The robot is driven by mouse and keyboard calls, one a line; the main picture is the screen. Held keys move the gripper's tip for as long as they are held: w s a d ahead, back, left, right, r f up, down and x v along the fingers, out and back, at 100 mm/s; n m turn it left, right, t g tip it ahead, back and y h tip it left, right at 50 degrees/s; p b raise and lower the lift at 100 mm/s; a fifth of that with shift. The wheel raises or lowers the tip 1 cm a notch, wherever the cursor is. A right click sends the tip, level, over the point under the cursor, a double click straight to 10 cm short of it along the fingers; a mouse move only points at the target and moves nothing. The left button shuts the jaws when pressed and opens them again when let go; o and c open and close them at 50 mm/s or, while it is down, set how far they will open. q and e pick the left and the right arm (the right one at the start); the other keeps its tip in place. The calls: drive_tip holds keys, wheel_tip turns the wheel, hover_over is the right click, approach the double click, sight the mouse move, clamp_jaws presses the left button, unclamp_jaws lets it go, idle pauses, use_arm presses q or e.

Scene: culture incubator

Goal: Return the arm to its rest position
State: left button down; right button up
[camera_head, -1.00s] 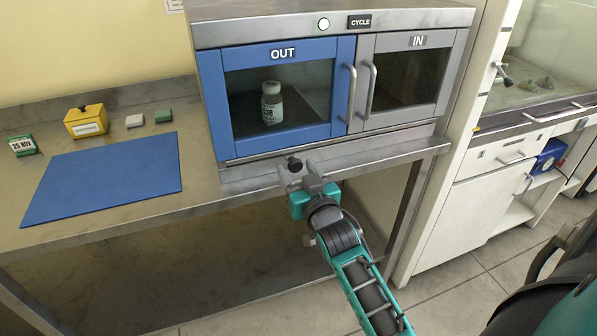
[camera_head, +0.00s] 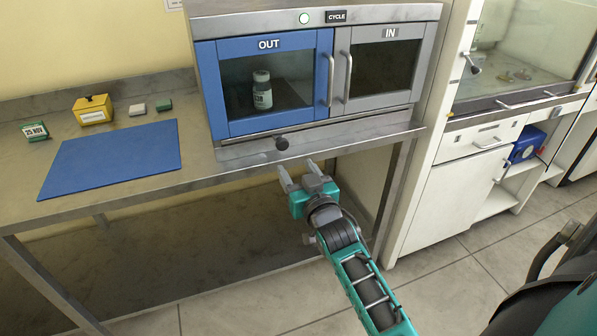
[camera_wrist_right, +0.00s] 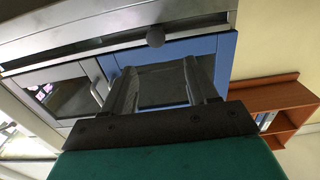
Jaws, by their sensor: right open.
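My right gripper (camera_head: 303,180) is in the lower middle of the head view, in front of and below the steel bench ledge. Its jaws are open and empty, with the fingers pointing towards the incubator. In the right wrist view its two fingers (camera_wrist_right: 157,95) stand apart with nothing between them. The teal and black right arm reaches out from the lower right. My left gripper is not in view.
The incubator (camera_head: 320,12) has a shut blue OUT door (camera_head: 211,95) and a shut grey IN door (camera_head: 385,108). A bottle (camera_head: 262,92) stands behind the OUT glass. A dark knob (camera_head: 282,143) sits at the front ledge. A blue mat (camera_head: 112,158) lies left.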

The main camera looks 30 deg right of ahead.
drive_tip(key=shift+s, duration=0.15)
drive_tip(key=shift+f, duration=0.1)
idle(0.4)
drive_tip(key=s+a+f+n+g+y, duration=0.2)
drive_tip(key=s+a+f+g+y, duration=0.1)
drive_tip(key=s+a+f, duration=0.4)
drive_tip(key=s+a+f+n+g+y, duration=0.2)
drive_tip(key=s+a+f, duration=0.5)
drive_tip(key=s, duration=0.7)
wheel_tip(320, 180, down, 2)
drive_tip(key=shift+f+n+g+y, duration=0.25)
drive_tip(key=shift+n+g+y, duration=0.2)
drive_tip(key=shift+g, duration=0.45)
